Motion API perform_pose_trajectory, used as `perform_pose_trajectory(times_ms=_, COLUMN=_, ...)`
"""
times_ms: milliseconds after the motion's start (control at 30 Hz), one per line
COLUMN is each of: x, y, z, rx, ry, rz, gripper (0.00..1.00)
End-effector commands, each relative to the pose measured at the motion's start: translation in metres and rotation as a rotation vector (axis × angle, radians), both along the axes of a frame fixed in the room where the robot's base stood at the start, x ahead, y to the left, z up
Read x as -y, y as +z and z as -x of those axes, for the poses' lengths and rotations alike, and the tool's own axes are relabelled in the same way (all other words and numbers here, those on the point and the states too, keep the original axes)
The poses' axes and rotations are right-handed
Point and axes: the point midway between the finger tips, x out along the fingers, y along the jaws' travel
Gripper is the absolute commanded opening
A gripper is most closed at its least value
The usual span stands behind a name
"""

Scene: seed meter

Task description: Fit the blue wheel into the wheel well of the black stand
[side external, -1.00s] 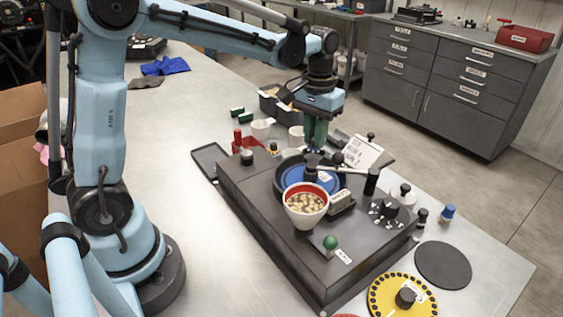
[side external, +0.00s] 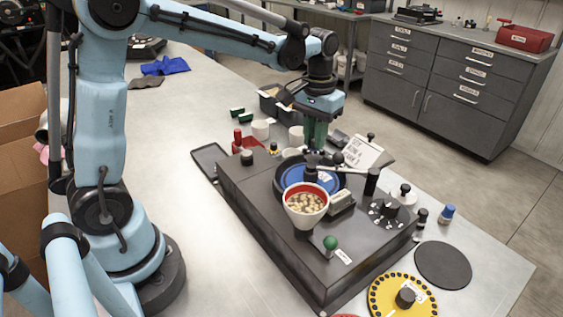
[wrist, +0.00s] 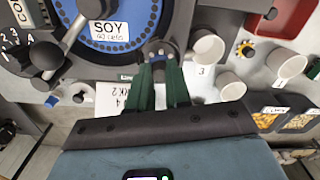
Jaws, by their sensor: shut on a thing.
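The blue wheel (side external: 325,181) lies flat inside the round dark wheel well (side external: 279,180) on top of the black stand (side external: 262,225). In the wrist view the blue wheel (wrist: 90,38) shows a ring of small holes and a white "SOY" label; its upper part is cut off. My gripper (side external: 315,149) points down at the far side of the well. In the wrist view my gripper's green fingers (wrist: 159,65) are shut on a dark knob (wrist: 156,46) at the well's rim. Its base is partly hidden by the fingers.
A red-rimmed white cup of seeds (side external: 306,203) stands in front of the wheel and partly covers it. A metal lever with a black grip (side external: 371,181) crosses beside the wheel. A yellow wheel (side external: 390,296) and black disc (side external: 443,265) lie right. White cups (side external: 296,135) stand behind.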

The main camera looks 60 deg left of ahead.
Motion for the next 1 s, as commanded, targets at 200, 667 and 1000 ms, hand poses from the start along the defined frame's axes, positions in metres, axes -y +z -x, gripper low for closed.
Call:
perform_pose_trajectory(times_ms=200, x=0.0, y=0.0, z=0.0, rx=0.0, ry=0.0, rz=0.0, gripper=0.0)
perform_pose_trajectory(times_ms=667, x=0.0, y=-0.009, z=0.0, rx=0.0, ry=0.0, rz=0.0, gripper=0.0)
perform_pose_trajectory(times_ms=1000, x=0.0, y=-0.01, z=0.0, rx=0.0, ry=0.0, rz=0.0, gripper=0.0)
